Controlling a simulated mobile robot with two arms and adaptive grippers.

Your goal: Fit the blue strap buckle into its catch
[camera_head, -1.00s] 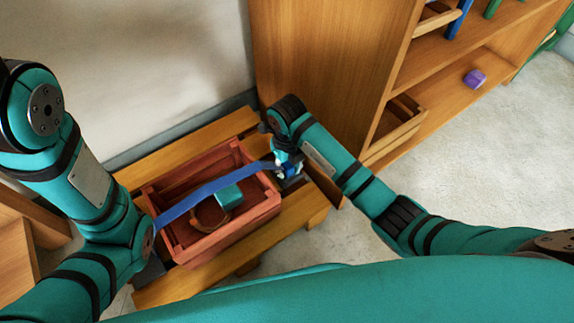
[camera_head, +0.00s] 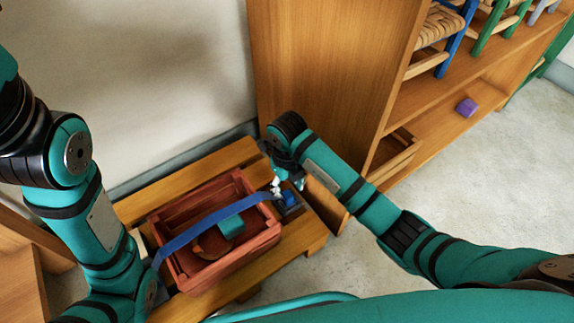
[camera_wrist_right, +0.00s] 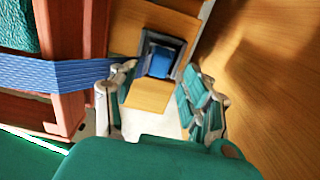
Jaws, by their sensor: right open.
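The blue strap (camera_head: 203,228) runs over the red crate (camera_head: 257,240) to its right end. It also crosses the left of the right wrist view (camera_wrist_right: 70,74). A blue buckle (camera_head: 290,198) sits inside the dark frame of the catch (camera_wrist_right: 179,72), beside the crate; the wrist view also shows the buckle (camera_wrist_right: 160,63). I cannot tell whether it is fully seated. My right gripper (camera_wrist_right: 158,88) is open, with its fingers either side of the catch and apart from the buckle. One finger hides the strap's end. My left gripper is hidden; its arm is at the left.
The crate stands on a slatted wooden bench (camera_head: 180,180) and holds a teal block (camera_head: 231,225) and a brown round thing. A wooden shelf (camera_head: 320,80) rises close to the right arm. A purple block (camera_head: 466,107) lies on its lower board.

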